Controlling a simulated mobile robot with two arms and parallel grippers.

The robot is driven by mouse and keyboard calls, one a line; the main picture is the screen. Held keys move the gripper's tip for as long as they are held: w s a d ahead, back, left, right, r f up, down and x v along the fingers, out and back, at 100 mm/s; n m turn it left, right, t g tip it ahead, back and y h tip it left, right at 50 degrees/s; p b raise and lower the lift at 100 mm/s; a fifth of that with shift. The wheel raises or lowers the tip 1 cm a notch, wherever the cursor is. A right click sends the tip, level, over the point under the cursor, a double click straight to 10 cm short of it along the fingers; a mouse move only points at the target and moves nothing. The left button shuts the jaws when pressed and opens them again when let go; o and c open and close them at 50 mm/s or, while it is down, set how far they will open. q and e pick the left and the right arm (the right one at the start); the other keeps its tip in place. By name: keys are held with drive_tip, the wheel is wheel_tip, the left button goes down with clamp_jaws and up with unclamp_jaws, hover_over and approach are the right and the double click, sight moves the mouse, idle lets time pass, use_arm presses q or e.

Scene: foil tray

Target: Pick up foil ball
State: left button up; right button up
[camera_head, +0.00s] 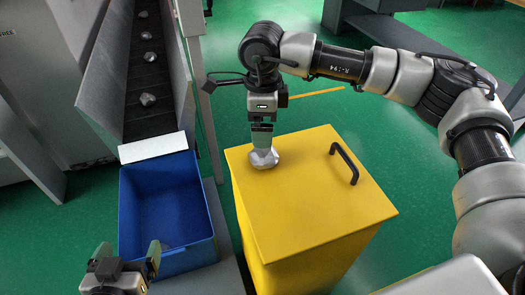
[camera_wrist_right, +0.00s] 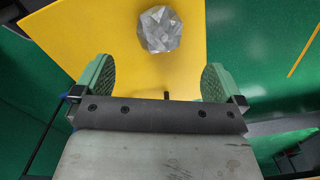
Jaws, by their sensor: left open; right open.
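A crumpled silver foil ball (camera_head: 264,159) rests on the yellow lid (camera_head: 310,205), near its far left corner. In the right wrist view the foil ball (camera_wrist_right: 160,29) lies centred between the green fingers and a little ahead of their tips. My right gripper (camera_head: 262,143) points down just over the ball, and the near finger overlaps it in the head view. It also shows in the wrist view (camera_wrist_right: 157,72), open and with nothing between the fingers. My left gripper (camera_head: 128,256) is open at the lower left, in front of the blue bin.
A blue bin (camera_head: 127,205) stands left of the yellow box, below the end of a dark conveyor (camera_head: 152,78). Several more foil balls lie on the conveyor. A black handle (camera_head: 346,164) rises from the lid's right side. The lid's middle is clear.

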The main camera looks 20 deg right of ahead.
sight(263, 151)
wheel_tip(263, 151, down, 4)
drive_tip(key=shift+f+b, duration=0.1)
drive_tip(key=shift+b, duration=0.35)
drive_tip(key=shift+f, duration=0.7)
wheel_tip(263, 151, down, 4)
drive_tip(key=shift+s+r+b, duration=0.1)
drive_tip(key=shift+b, duration=0.7)
drive_tip(key=shift+f, duration=0.3)
use_arm(q)
wheel_tip(263, 151, up, 8)
drive_tip(key=d+t+h, duration=0.1)
drive_tip(key=t+h, duration=0.1)
drive_tip(key=t, duration=0.5)
drive_tip(key=shift+w+d+t, duration=0.3)
drive_tip(key=shift+w+d, duration=0.1)
drive_tip(key=shift+w, duration=0.05)
drive_tip(key=shift+r, duration=0.1)
use_arm(e)
drive_tip(key=shift+c, duration=0.5)
drive_tip(key=c, duration=0.9)
